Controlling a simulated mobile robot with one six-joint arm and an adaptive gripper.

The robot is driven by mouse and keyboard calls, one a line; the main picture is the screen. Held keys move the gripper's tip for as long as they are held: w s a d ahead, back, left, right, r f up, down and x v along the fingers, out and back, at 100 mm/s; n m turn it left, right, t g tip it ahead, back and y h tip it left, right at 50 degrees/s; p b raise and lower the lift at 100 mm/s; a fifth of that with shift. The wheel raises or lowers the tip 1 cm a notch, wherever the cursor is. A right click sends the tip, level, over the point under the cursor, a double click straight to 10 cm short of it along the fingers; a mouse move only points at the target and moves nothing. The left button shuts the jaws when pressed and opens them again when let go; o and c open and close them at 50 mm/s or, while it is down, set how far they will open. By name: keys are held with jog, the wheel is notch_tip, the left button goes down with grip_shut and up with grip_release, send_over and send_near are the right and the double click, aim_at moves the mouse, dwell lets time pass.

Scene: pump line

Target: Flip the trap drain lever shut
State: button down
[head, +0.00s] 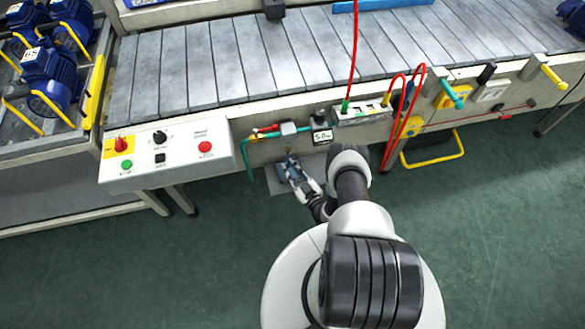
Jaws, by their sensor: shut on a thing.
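The jaws are shut on a small part hanging beneath that block, which looks like the trap drain lever. The fingers hide most of this part, so I cannot tell its exact angle. A red handle (265,129) sits on the pipe just left of the block. A dark unit labelled 5.0 (322,136) stands just right of it.
A control box (166,153) with buttons stands to the left. Red hoses (392,125) loop down on the right, beside a yellow bar handle (435,159). Further right, teal and yellow levers stick out of the rail. The conveyor (215,65) lies behind. Green floor is clear at lower left.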

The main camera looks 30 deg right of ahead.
jog(key=shift+w+a+r+m+g+h, duration=0.1)
jog(key=shift+w+a+m+g+h, duration=0.3)
jog(key=shift+m+h, duration=0.9)
jog(key=shift+w+a+r+m+g+h, duration=0.15)
jog(key=shift+w+a+m+h, duration=0.5)
jog(key=shift+h, duration=1.1)
jog(key=shift+w+a+m+g+h, duration=0.35)
jog(key=shift+a+m+h, duration=0.2)
jog(key=shift+m+h, duration=0.75)
jog(key=shift+w+h, duration=0.1)
jog(key=shift+h, duration=0.35)
jog(key=c, duration=1.8)
grip_release()
jog(key=o, duration=0.3)
jog(key=shift+s+d+f, duration=0.1)
jog(key=shift+s+f, duration=0.05)
jog(key=shift+s, duration=0.05)
jog(key=shift+o, duration=0.2)
